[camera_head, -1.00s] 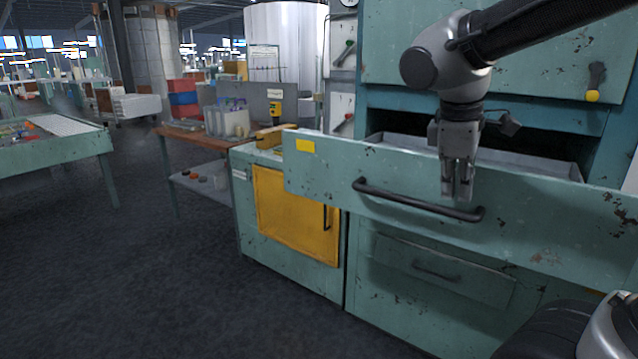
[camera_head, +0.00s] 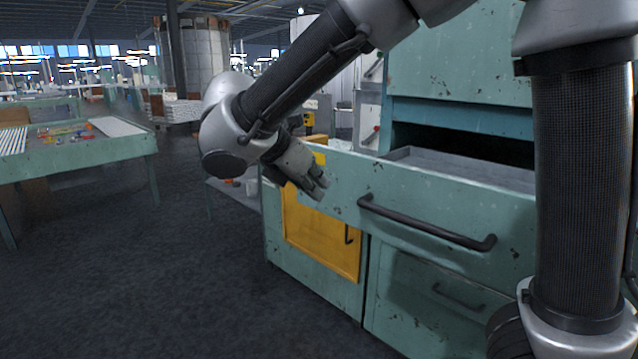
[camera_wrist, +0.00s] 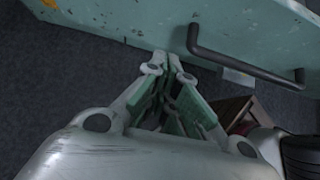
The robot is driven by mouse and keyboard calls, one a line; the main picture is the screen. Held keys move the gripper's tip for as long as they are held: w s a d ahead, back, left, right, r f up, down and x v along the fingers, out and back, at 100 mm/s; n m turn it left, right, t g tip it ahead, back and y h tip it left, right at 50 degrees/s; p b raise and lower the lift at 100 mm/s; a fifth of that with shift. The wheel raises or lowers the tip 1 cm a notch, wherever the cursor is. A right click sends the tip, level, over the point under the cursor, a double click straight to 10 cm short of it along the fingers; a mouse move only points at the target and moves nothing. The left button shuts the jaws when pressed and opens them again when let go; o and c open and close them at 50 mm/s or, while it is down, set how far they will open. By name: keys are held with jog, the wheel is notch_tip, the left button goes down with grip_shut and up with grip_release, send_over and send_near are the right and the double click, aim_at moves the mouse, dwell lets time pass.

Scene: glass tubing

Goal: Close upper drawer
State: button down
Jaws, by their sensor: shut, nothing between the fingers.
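The upper drawer (camera_head: 345,185) of the teal cabinet stands pulled out, its grey inner tray (camera_head: 455,168) showing behind the front. Its dark bar handle (camera_head: 425,222) is on the front face. My gripper (camera_head: 318,190) is shut and empty, in front of the left part of the drawer front, left of the handle. In the wrist view the fingertips (camera_wrist: 168,58) point at the drawer front (camera_wrist: 130,22), close to the left end of the handle (camera_wrist: 240,62). I cannot tell whether they touch it.
A lower drawer (camera_head: 440,300) with its own handle is shut below. A yellow door (camera_head: 318,235) is to its left. A green table (camera_head: 90,150) with small items stands at the far left. The dark floor (camera_head: 150,280) in front is clear.

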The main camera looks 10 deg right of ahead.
aim_at(345, 195)
jog(key=shift+w+d+f, duration=0.8)
jog(key=shift+w+d, duration=0.05)
jog(key=shift+d, duration=0.35)
jog(key=shift+w+d+f, duration=0.85)
jog(key=shift+w+d, duration=0.05)
jog(key=shift+d, duration=0.35)
jog(key=shift+w+d+f, duration=0.8)
jog(key=shift+w+d, duration=0.05)
jog(key=shift+d, duration=0.35)
jog(key=w+d, duration=0.9)
jog(key=d, duration=0.3)
jog(key=w+d, duration=0.8)
jog(key=d, duration=0.4)
jog(key=w+d, duration=0.9)
jog(key=d, duration=0.3)
jog(key=shift+w+d, duration=0.3)
jog(key=shift+d, duration=0.1)
jog(key=shift+w+d, duration=0.35)
jog(key=shift+d, duration=0.1)
jog(key=shift+r, duration=0.1)
jog(key=shift+d+r, duration=0.1)
